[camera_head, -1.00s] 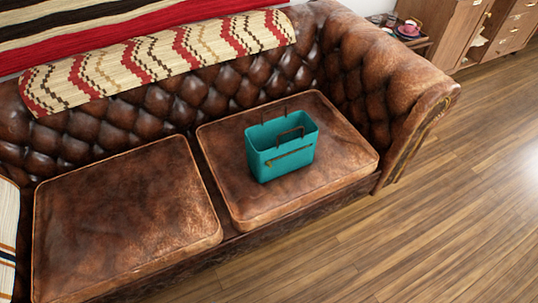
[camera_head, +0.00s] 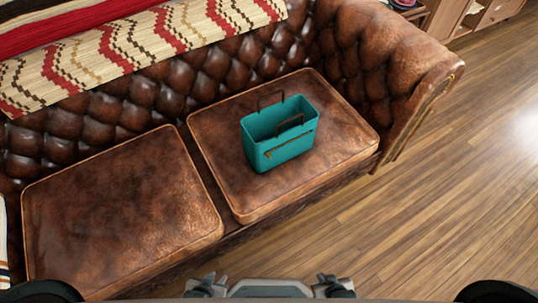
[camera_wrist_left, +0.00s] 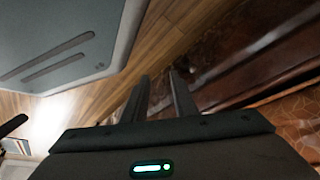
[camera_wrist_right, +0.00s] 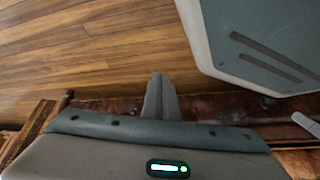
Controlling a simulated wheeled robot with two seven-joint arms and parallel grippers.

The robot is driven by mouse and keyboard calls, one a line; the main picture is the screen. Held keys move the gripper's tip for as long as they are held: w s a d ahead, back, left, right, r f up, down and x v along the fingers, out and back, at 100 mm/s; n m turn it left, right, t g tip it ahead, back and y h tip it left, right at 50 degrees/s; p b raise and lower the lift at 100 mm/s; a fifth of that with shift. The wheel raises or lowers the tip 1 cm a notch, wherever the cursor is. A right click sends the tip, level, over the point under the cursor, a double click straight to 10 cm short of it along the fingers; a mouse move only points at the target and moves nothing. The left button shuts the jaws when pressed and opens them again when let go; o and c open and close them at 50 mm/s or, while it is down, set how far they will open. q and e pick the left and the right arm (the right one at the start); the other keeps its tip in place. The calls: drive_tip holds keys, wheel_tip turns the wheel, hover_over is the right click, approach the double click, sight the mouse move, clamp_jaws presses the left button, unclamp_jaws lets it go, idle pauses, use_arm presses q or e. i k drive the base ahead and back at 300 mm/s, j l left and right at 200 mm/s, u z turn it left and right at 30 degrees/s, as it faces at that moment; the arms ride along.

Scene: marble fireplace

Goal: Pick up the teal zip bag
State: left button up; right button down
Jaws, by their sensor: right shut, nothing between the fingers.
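The teal zip bag (camera_head: 283,148) stands upright on the right seat cushion (camera_head: 340,150) of the brown leather sofa. Its top is open, two dark handles rise from its rims, and a zip runs across its front. My left gripper (camera_wrist_left: 160,76) has its two fingers apart with nothing between them. My right gripper (camera_wrist_right: 160,76) has its fingers together and is empty. Both grippers are low beside my base, well short of the bag. The bag does not show in either wrist view.
The left seat cushion (camera_head: 120,215) is bare. A patterned woven throw (camera_head: 150,50) lies over the sofa back. The rolled armrest (camera_head: 400,70) stands right of the bag. Open wooden floor (camera_head: 430,200) lies in front and to the right. A cabinet (camera_head: 475,15) is at the back right.

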sight(291, 122)
drive_tip(key=i+l+u, duration=0.2)
drive_tip(key=l+u, duration=0.15)
drive_tip(key=l, duration=0.55)
drive_tip(key=i+l+u, duration=0.1)
drive_tip(key=l+u, duration=0.25)
drive_tip(key=l, duration=0.55)
drive_tip(key=l+u, duration=0.35)
drive_tip(key=l, duration=0.6)
